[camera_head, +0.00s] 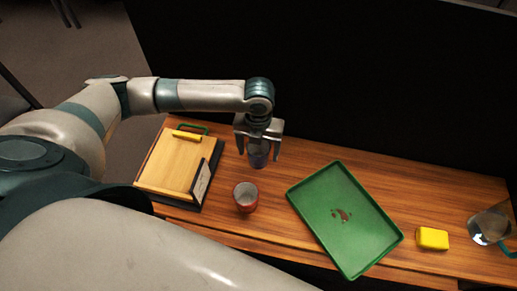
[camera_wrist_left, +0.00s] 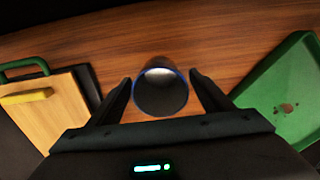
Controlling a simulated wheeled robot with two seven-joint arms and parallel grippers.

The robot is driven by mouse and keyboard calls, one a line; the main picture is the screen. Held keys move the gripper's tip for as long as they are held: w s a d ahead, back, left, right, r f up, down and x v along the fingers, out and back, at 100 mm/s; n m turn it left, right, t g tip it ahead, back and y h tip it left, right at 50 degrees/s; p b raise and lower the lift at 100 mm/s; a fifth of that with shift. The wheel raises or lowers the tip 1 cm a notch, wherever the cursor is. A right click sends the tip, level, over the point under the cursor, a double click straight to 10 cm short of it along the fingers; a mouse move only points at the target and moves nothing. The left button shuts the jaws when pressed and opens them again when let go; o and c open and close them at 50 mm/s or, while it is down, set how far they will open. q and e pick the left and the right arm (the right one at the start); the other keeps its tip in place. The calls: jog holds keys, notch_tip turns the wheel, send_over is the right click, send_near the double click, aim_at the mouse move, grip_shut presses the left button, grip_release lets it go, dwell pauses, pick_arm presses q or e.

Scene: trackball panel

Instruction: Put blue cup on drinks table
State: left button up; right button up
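The blue cup (camera_head: 258,158) stands on the wooden table, mostly screened by my left gripper in the head view. In the left wrist view the cup (camera_wrist_left: 161,92) shows its blue rim and dark inside from above. My left gripper (camera_head: 258,152) points down over it, with one finger on each side. In the left wrist view its fingers (camera_wrist_left: 161,77) are spread, with narrow gaps to the cup; contact is not clear. My right gripper is not in view. I cannot tell which surface is the drinks table.
A red cup (camera_head: 245,197) stands just in front of the blue cup. A wooden board with a dark edge (camera_head: 168,165) lies left. A green tray (camera_head: 318,220) lies right, then a yellow block (camera_head: 432,239) and a clear jug (camera_head: 490,226). Bare wood (camera_head: 420,195) lies behind the block.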

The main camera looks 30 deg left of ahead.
pick_arm(q)
jog(key=shift+r, duration=0.15)
notch_tip(320, 180, up, 12)
jog(key=b, duration=0.2)
jog(key=shift+b, duration=0.4)
dwell(0.9)
